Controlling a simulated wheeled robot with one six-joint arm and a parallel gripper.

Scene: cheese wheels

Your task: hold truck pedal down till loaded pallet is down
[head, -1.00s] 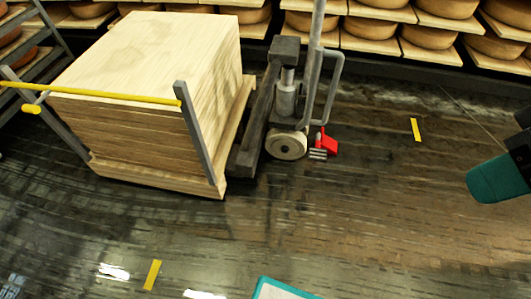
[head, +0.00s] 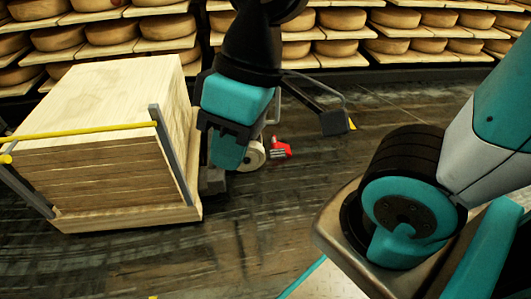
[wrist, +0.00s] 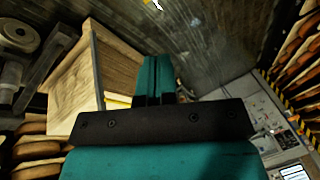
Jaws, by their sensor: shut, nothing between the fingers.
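The loaded pallet carries a tall block of pale boards (head: 100,160) and stands at the left in the head view. Whether it touches the floor I cannot tell. The pallet truck's red pedal (head: 281,148) is low, beside its pale wheel (head: 253,156). My gripper (head: 226,160) points down in front of the truck, left of the pedal in the picture and apart from it. It hides most of the truck's mast. In the wrist view my teal fingers (wrist: 154,68) are together and empty. The board stack (wrist: 75,100) shows there beyond them, to the left.
Shelves of cheese wheels (head: 340,18) line the back. A grey rack with a yellow bar (head: 80,135) stands at the near side of the pallet. The floor (head: 400,105) right of the pedal is clear. A control panel (wrist: 265,120) shows in the wrist view.

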